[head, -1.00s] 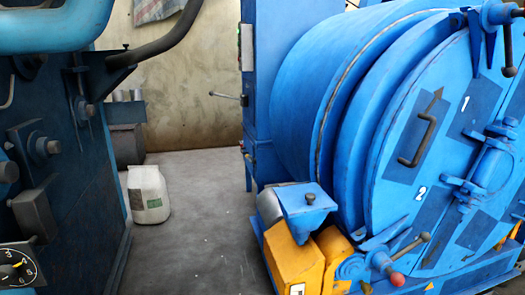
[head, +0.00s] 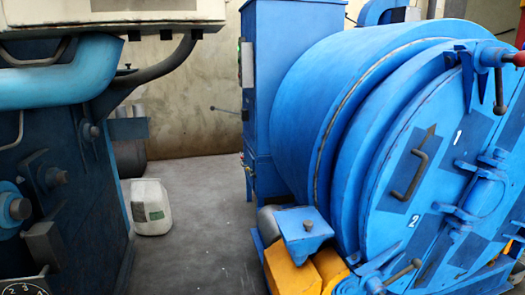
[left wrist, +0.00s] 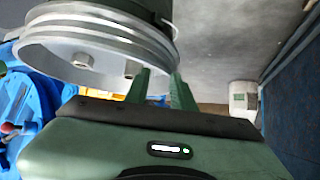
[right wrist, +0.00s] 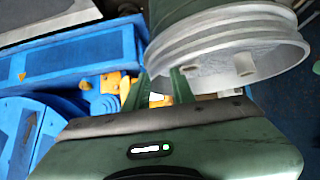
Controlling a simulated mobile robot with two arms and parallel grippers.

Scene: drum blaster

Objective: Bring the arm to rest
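The task's only thing is my own arm. Neither gripper shows in the head view. In the left wrist view my left gripper (left wrist: 159,74) has its two green fingers apart, with nothing visible between them. In the right wrist view my right gripper (right wrist: 160,75) also has its fingers apart and looks empty. The floor shows beyond the left gripper, and blue and yellow machine parts show beyond the right one. Neither gripper visibly touches the machine.
A blue drum machine (head: 318,95) with a shut round door (head: 440,165) fills the right. A blue machine (head: 85,225) stands at left. A white canister (head: 150,207) sits on the floor (head: 195,235) between them. The floor is otherwise clear there.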

